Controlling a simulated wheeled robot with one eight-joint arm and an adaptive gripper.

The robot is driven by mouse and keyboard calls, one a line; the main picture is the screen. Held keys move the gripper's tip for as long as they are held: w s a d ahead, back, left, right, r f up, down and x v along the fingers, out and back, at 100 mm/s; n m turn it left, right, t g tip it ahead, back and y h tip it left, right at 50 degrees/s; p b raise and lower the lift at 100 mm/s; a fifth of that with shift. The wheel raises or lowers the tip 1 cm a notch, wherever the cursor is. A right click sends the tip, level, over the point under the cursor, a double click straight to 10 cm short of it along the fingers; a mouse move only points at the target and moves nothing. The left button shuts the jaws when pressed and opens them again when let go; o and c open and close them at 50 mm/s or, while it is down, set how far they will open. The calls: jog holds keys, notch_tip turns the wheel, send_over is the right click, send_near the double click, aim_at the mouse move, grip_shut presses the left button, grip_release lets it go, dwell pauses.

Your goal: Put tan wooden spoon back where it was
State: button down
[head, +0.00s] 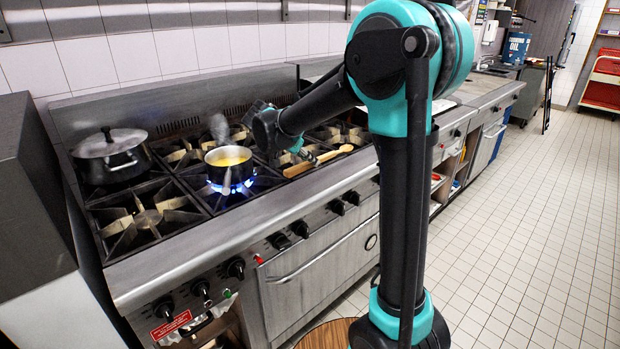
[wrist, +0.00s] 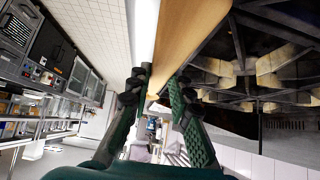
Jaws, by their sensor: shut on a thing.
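The tan wooden spoon (head: 327,156) is at the front edge of the stove, right of the pot with yellow contents. Its rounded end points right, and a broader tan piece shows at its left end. My gripper (head: 297,148) is over the left part of the spoon, partly hidden by my arm. In the wrist view, the green-padded fingers of my gripper (wrist: 159,88) are closed in on a long tan wooden piece (wrist: 188,38), which I take to be the spoon. The exact contact is hard to see, and I cannot tell whether the spoon touches the stove.
The steaming pot (head: 229,166) sits on a lit blue flame just left of my gripper. A lidded pot (head: 111,156) stands at the far left burner. The front left burner (head: 148,217) is empty. A blue oil container (head: 516,48) stands farther back.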

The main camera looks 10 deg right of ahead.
jog(key=shift+f, duration=3.35)
jog(key=shift+f, duration=0.1)
jog(key=c, duration=1.4)
grip_release()
